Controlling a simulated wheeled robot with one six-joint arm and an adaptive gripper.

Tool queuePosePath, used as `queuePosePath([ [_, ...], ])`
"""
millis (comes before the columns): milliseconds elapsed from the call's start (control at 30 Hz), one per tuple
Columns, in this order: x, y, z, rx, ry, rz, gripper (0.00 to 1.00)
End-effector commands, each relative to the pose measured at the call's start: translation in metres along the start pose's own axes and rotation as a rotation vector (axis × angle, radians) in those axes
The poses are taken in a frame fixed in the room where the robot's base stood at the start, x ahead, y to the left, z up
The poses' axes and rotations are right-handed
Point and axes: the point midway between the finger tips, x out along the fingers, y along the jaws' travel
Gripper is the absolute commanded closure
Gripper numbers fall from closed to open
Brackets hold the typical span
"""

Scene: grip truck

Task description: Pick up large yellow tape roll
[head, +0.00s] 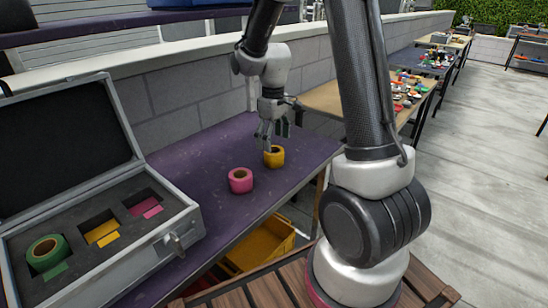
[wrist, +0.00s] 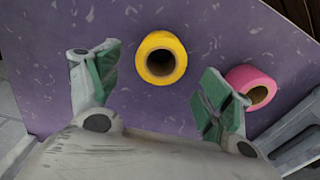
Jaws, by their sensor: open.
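The large yellow tape roll (head: 275,156) stands on the purple table in the head view, with its hole facing up. It also shows in the wrist view (wrist: 161,58), just ahead of the space between the fingers. My gripper (head: 274,128) hangs just above and slightly left of the yellow roll. It is open and empty, with its green-padded fingers wide apart in the wrist view (wrist: 152,80). The fingers appear apart from the roll.
A pink tape roll (head: 240,180) stands on the purple table (head: 205,215), close to my right finger in the wrist view. An open case (head: 190,215) at left holds a green roll (head: 47,253) and has yellow and pink marked slots. A yellow crate (head: 262,245) is below the table.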

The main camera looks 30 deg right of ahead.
Motion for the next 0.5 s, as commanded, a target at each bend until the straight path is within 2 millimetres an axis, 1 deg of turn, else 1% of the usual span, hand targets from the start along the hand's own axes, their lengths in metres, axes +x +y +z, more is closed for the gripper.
queuePosePath([
  [300,0.047,-0.001,0.004,0.001,-0.003,-0.002,0.21],
  [400,0.056,-0.001,0.004,0.001,-0.001,-0.001,0.21],
  [500,0.058,-0.001,0.004,0.002,-0.001,0.000,0.21],
])
